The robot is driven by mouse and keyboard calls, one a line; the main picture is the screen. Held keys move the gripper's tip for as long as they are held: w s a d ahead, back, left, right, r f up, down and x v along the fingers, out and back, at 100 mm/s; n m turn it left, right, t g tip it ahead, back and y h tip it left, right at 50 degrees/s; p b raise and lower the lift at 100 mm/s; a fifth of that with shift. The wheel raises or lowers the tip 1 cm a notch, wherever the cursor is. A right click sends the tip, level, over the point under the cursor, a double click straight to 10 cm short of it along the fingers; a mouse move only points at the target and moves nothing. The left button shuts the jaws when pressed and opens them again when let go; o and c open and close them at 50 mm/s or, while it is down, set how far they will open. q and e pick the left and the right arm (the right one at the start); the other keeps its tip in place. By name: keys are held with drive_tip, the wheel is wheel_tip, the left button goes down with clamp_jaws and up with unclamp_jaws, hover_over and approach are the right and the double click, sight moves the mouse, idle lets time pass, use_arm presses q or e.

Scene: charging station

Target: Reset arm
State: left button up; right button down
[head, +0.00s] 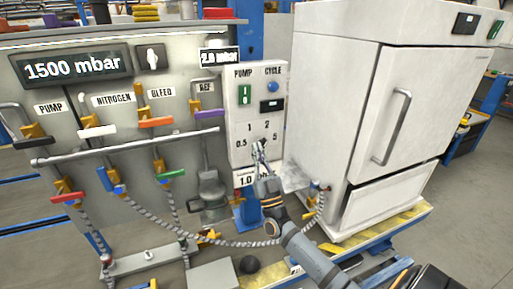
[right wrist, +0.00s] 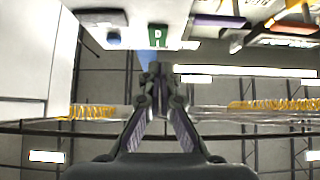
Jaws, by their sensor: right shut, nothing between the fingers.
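My right gripper (head: 259,152) reaches up from the bottom of the head view. Its fingers are shut and empty, in front of the lower part of the white control box (head: 236,104). The fingers cover the middle of the dial marked 0.5, 1, 2 and 5, so its knob is hidden; I cannot tell whether they touch it. The right wrist view shows the fingertips (right wrist: 155,72) together below a green switch (right wrist: 158,36). My left gripper is not in view.
A white cabinet (head: 363,110) with a handle stands close to the right of my gripper. A panel (head: 130,90) reading 1500 mbar, with coloured valve levers and pipes, is at the left. A striped hose (head: 232,243) hangs below. Open floor lies at the far right.

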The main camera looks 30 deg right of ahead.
drive_tip(key=shift+w+d+f, duration=0.1)
drive_tip(key=shift+w, duration=0.05)
wheel_tip(320, 180, down, 33)
drive_tip(key=n+g+y, duration=0.3)
drive_tip(key=g+y, duration=0.1)
drive_tip(key=g, duration=0.5)
drive_tip(key=s+a+f+g, duration=0.1)
drive_tip(key=s+f+g, duration=0.45)
drive_tip(key=f, duration=0.85)
drive_tip(key=s+a+f+g, duration=0.3)
drive_tip(key=s+f+g, duration=0.2)
drive_tip(key=s+f, duration=1.15)
drive_tip(key=s+a+f+g, duration=0.1)
drive_tip(key=s+f+g, duration=0.1)
drive_tip(key=s, duration=0.9)
drive_tip(key=s+a+f+g+y, duration=0.1)
drive_tip(key=s+f, duration=0.4)
drive_tip(key=s, duration=0.7)
drive_tip(key=a+g, duration=0.1)
drive_tip(key=g, duration=0.1)
drive_tip(key=shift+s+a+g, duration=0.15)
drive_tip(key=shift+a+g, duration=0.15)
drive_tip(key=shift+g, duration=0.05)
